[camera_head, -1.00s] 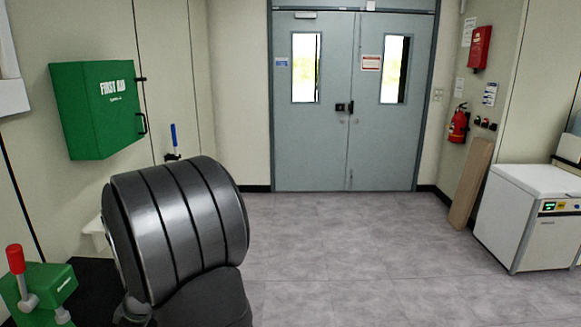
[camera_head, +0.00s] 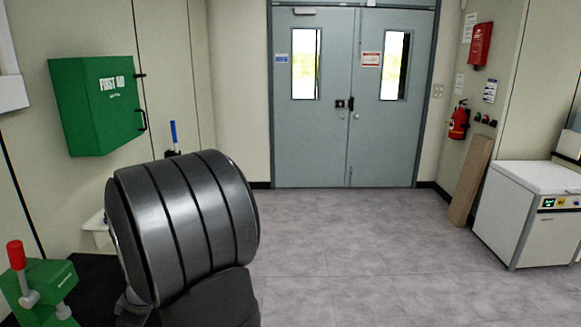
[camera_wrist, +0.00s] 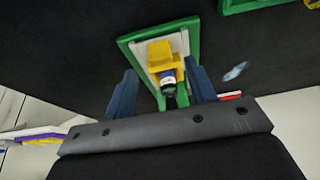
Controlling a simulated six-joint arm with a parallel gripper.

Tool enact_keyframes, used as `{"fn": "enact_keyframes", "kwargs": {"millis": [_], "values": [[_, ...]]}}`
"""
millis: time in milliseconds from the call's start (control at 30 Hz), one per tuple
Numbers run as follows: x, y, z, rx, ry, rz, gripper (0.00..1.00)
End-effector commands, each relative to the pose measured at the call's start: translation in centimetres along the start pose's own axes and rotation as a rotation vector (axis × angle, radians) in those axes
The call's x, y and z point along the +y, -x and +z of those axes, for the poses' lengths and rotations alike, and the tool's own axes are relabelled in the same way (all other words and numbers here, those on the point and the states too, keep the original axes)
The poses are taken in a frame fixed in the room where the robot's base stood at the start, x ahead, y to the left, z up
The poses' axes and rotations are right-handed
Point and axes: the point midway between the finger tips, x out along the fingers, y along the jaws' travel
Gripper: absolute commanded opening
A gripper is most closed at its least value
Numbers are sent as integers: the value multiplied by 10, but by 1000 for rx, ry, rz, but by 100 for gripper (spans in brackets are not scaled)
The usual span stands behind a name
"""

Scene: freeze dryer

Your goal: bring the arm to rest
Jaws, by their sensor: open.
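My gripper (camera_wrist: 163,80) shows in the wrist view as two blue fingers spread apart. Between and beyond them is a yellow block-like piece (camera_wrist: 160,52) with a small dark vial-like object (camera_wrist: 167,78) at its near side. These sit at a green-framed pale plate (camera_wrist: 128,45) on a dark surface. The fingers appear to have nothing gripped between them, though how far the yellow piece is from the tips is hard to tell. In the head view my own dark, ribbed arm joint fills the lower left, and the gripper is out of sight.
A green fixture with a red-knobbed lever (camera_head: 38,285) stands at the lower left, near my arm. A green first-aid cabinet (camera_head: 95,105) hangs on the left wall. A white cabinet-like machine (camera_head: 530,215) stands at the right. The grey floor (camera_head: 350,235) before the double doors (camera_head: 350,130) is clear.

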Motion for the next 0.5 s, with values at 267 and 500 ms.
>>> {"fn": "enact_keyframes", "kwargs": {"millis": [267,500], "values": [[1,56,0,3,0,5,51],[1,104,0,2,0,5,51]]}}
